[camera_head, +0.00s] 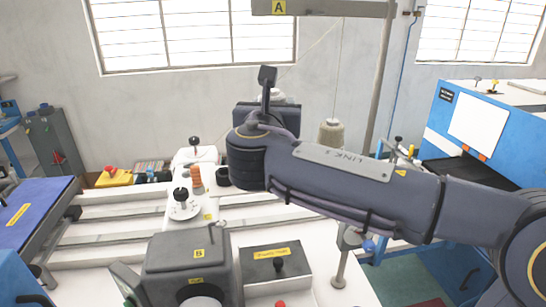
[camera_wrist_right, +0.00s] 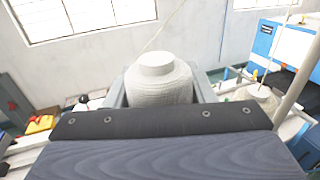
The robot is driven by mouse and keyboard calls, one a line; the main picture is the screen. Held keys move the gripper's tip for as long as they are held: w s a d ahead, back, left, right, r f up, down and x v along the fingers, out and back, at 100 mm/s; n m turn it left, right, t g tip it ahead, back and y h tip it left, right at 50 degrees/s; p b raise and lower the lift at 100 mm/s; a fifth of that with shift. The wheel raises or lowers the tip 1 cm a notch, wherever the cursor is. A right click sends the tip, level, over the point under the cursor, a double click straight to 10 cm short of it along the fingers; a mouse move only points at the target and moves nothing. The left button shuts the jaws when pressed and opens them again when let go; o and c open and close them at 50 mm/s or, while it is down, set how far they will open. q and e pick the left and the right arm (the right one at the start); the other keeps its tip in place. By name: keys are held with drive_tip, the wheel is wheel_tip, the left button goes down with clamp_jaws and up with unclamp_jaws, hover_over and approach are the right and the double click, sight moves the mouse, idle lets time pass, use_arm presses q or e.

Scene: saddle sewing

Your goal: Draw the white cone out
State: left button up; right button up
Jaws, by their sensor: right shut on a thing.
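The white cone (camera_wrist_right: 158,85) is a pale ribbed thread cone with a smooth top, standing between the two grey fingers of my right gripper (camera_wrist_right: 160,92) in the right wrist view. The fingers are shut on its sides. A thin thread runs from it up and to the right. In the head view, my right gripper (camera_head: 270,96) is beyond the wrist of my right arm, in front of the wall. Only a small pale top of the cone shows there; its base is hidden in both views. My left gripper is not in view.
A second, beige cone (camera_head: 331,134) stands right of my gripper, under a grey post frame (camera_head: 380,80). An orange spool (camera_head: 195,177) is on the white machine bed. A dark sewing machine head (camera_head: 186,268) stands in front. A blue machine (camera_head: 470,130) is at right.

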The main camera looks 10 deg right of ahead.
drive_tip(key=shift+r, duration=0.7)
drive_tip(key=shift+r, duration=0.2)
drive_tip(key=shift+r, duration=2)
drive_tip(key=shift+f, duration=0.15)
